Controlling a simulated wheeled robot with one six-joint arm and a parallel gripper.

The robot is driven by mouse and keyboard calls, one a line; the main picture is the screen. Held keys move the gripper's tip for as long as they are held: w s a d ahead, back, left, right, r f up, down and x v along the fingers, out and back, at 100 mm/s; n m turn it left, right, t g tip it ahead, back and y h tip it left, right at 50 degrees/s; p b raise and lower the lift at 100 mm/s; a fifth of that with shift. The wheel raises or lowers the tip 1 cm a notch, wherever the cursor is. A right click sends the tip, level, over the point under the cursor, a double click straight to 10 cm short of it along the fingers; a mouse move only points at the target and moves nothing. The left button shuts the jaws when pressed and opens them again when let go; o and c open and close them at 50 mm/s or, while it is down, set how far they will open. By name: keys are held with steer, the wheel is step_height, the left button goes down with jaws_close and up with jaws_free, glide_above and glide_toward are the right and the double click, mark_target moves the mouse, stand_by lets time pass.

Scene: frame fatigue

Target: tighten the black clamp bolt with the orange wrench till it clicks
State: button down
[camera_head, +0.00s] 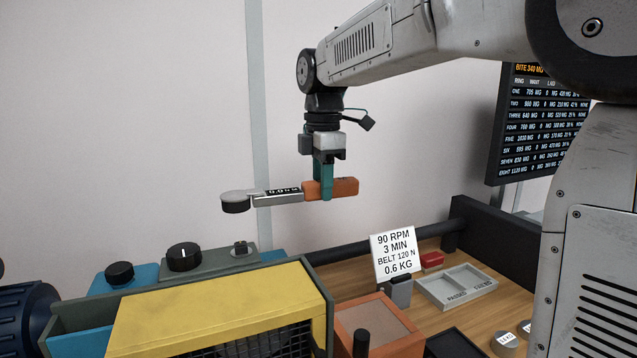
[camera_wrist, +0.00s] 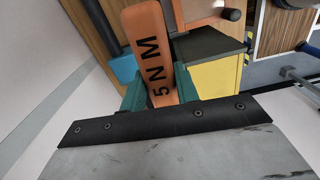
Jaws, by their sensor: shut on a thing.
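The orange wrench (camera_head: 345,187) has an orange handle, a grey marked shaft and a round dark head (camera_head: 236,203) at its left end. My gripper (camera_head: 327,190) has teal fingers and is shut on the orange handle. It holds the wrench roughly level in the air, above the bench. I cannot tell for sure which black part is the clamp bolt. A small dark fitting (camera_head: 240,246) stands on a grey-green block, below the wrench head.
A yellow-topped machine (camera_head: 215,305) with black knobs (camera_head: 184,257) fills the lower left. A white sign (camera_head: 395,252), a grey tray (camera_head: 456,297), a red item (camera_head: 431,259) and an orange box (camera_head: 375,322) are on the wooden bench. A dark display board (camera_head: 540,125) stands at right.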

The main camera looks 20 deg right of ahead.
steer(key=shift+f, duration=4.35)
steer(key=shift+s, duration=0.1)
steer(key=shift+s+a+m, duration=0.25)
steer(key=shift+s+m, duration=0.6)
steer(key=shift+s, duration=0.35)
steer(key=shift+s+a+m, duration=0.25)
steer(key=shift+s+m, duration=0.6)
steer(key=shift+s, duration=0.35)
